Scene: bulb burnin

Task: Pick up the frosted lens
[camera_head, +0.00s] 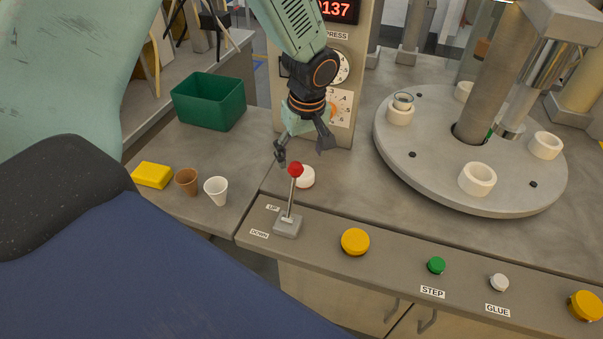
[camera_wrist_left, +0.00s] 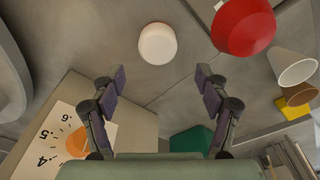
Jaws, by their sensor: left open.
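The frosted lens is a small white round piece (camera_head: 305,176) on the grey bench, just behind the lever; the lever's red knob partly covers it in the head view. It shows whole in the left wrist view (camera_wrist_left: 158,44), ahead of and between the fingertips. My left gripper (camera_head: 303,150) hangs just above and behind the lens with its fingers spread and nothing between them. Its two fingers also show in the left wrist view (camera_wrist_left: 156,80), apart from the lens. My right gripper is not in view.
A lever with a red knob (camera_head: 296,170) stands close to the lens. A white cup (camera_head: 217,191), brown cup (camera_head: 187,181), yellow block (camera_head: 152,175) and green bin (camera_head: 209,101) are at left. A round turntable (camera_head: 430,155) with white holders is at right.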

